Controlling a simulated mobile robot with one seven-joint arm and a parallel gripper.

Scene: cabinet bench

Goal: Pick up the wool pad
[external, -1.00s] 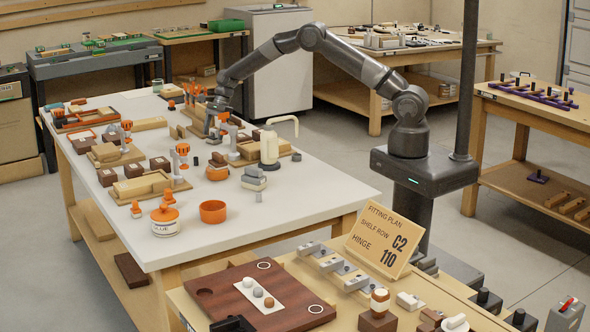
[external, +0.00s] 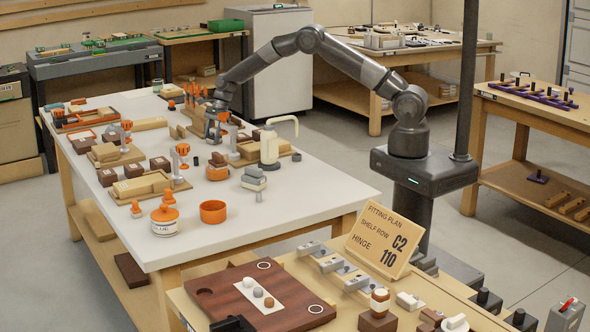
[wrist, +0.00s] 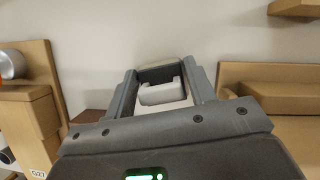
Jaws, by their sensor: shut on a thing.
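My gripper (external: 212,136) is over the far half of the white table, among small holders and blocks. In the wrist view its two grey fingers (wrist: 160,76) stand on either side of a small pale, whitish piece (wrist: 162,94) with a darker part behind it. The gripper is shut on this piece, which I take to be the wool pad. Its lower side is hidden by the gripper body. In the external view the pad is too small and covered to make out.
A brown wooden block stack (wrist: 28,95) stands left of the gripper and a tan stepped block (wrist: 270,92) right of it. A cream jug-like bottle (external: 269,148) stands close by. An orange bowl (external: 213,211) is nearer the front.

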